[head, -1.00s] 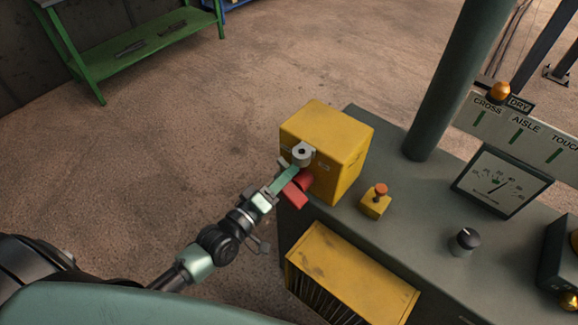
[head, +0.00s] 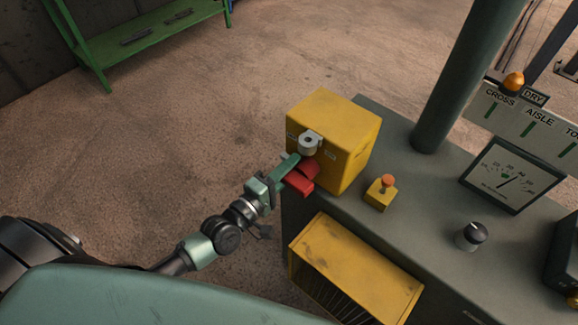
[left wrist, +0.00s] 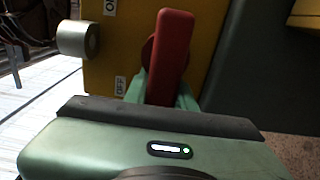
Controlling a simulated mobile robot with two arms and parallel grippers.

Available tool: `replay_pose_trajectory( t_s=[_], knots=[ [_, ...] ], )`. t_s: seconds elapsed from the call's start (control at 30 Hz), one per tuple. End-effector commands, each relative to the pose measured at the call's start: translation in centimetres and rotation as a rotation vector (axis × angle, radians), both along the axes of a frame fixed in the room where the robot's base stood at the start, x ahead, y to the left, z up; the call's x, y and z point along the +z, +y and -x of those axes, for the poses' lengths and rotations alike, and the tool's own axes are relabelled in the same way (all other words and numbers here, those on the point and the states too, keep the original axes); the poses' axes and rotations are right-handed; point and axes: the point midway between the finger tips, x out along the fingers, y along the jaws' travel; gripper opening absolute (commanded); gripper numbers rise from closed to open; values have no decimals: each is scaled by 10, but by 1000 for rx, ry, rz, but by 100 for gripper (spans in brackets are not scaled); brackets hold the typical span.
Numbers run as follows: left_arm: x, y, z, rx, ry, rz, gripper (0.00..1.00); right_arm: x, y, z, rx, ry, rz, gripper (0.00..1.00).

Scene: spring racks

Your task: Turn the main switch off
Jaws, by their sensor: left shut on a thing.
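The main switch is a yellow box (head: 333,135) at the left end of the grey console, with a red handle (head: 298,183) on its front. My left gripper (head: 294,172) is at the handle, its green fingers around it. In the left wrist view the red handle (left wrist: 172,55) stands upright in the picture between the fingers, in front of the yellow box face (left wrist: 215,30). A small white label (left wrist: 120,86) there is too small to read surely. A grey round lug (head: 309,142) sticks out beside the handle. My right gripper is not in view.
A yellow grille box (head: 355,265) juts from the front. A green bench (head: 150,45) stands far behind.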

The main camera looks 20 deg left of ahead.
Motion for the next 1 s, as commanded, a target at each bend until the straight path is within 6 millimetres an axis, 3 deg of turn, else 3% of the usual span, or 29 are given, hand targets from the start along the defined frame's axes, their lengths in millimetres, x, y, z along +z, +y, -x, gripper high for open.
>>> replay_pose_trajectory(
  t_s=[0.03,0.3,0.33,0.4,0.77,1.0],
  knots=[
    [-4,-8,4,-15,15,10,0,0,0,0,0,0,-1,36],
    [-3,-8,3,-15,13,12,0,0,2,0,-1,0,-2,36],
    [-3,-9,3,-15,13,12,31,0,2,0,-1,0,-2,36],
    [-2,-8,3,-14,13,12,47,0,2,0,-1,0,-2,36],
    [-2,-5,4,-10,8,7,47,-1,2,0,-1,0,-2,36],
    [-4,5,37,-12,11,5,47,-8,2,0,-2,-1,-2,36]
  ],
)
